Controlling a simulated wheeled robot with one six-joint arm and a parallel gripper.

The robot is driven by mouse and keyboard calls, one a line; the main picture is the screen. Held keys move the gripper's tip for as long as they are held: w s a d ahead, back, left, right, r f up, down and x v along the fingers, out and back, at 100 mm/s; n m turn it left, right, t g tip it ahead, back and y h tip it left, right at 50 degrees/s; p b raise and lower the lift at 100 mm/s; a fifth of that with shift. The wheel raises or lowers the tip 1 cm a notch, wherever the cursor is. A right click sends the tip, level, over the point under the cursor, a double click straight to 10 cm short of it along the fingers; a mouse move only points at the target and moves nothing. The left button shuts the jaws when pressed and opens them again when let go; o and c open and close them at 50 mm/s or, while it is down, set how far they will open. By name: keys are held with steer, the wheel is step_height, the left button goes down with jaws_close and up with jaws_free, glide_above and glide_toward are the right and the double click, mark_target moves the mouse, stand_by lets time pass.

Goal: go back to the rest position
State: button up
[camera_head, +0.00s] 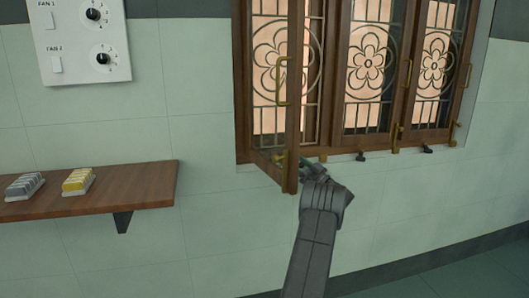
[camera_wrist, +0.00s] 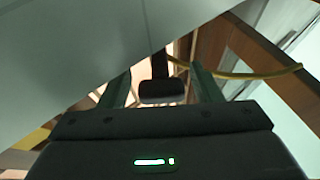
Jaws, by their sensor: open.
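My gripper (camera_head: 312,166) is at the lower edge of the wooden window, just right of the open window leaf (camera_head: 292,130). My grey arm reaches up to it from below. In the wrist view, the two greenish fingers of my gripper (camera_wrist: 160,90) stand apart. A dark blunt piece (camera_wrist: 162,90) shows between them; I cannot tell whether it touches either finger. A yellow, brass-like bar (camera_wrist: 240,74) crosses near the right finger, beside brown wood (camera_wrist: 265,75).
The wooden window (camera_head: 330,80) has patterned grilles and brass handles. A wall shelf (camera_head: 130,185) at the left holds a grey-topped block (camera_head: 24,186) and a yellow-topped block (camera_head: 78,181). A white switch panel (camera_head: 85,40) hangs above. Floor (camera_head: 480,270) shows at lower right.

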steer(key=shift+w+a+r, duration=0.15)
steer(key=shift+w+a, duration=0.1)
steer(key=shift+a, duration=0.05)
steer(key=shift+s+d, duration=0.1)
